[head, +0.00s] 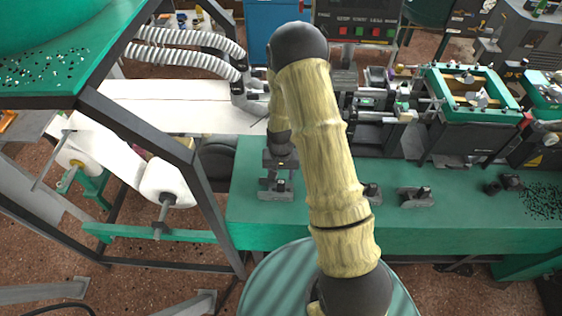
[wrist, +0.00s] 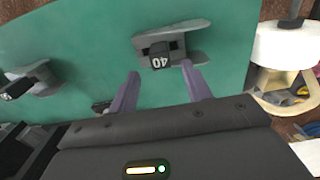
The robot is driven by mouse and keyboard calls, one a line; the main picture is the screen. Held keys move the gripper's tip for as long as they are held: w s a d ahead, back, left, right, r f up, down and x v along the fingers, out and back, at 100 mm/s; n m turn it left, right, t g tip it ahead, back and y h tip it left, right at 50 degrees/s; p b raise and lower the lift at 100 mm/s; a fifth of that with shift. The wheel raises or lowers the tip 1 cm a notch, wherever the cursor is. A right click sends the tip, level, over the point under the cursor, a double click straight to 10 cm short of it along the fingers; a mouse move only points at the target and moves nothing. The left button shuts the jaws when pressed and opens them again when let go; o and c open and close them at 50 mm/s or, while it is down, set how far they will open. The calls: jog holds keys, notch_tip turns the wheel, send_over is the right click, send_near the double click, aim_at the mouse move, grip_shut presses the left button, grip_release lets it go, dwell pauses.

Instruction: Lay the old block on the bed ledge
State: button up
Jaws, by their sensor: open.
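In the wrist view, a dark block (wrist: 160,55) marked with a white number, seen upside down, sits in a grey holder (wrist: 190,32) on the green bed (wrist: 85,45). My gripper (wrist: 160,70) is open and empty, its two fingers pointing toward that block, with the block's near end between the tips. I cannot tell whether they touch it. In the head view, the green bed (head: 330,232) shows a grey holder (head: 276,192) just below my wrist; my gripper is hard to make out there. No label marks which block is old or where the ledge is.
Other small grey holders stand to the right on the bed, one nearer (head: 371,192) and one farther (head: 415,198). A second holder (wrist: 28,78) shows at the wrist view's left. White paper rolls (head: 168,182) and a dark frame post (head: 215,205) stand left.

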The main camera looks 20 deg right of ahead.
notch_tip(320, 180, up, 8)
jog(key=b, duration=0.1)
jog(key=shift+b, duration=0.4)
dwell(0.4)
jog(key=s+r+n+t, duration=0.2)
jog(key=s+r+n, duration=0.1)
jog(key=s+r, duration=1.1)
jog(key=shift+s+r+n+t, duration=0.25)
jog(key=shift+r+n+t, duration=0.05)
jog(key=shift+r, duration=0.05)
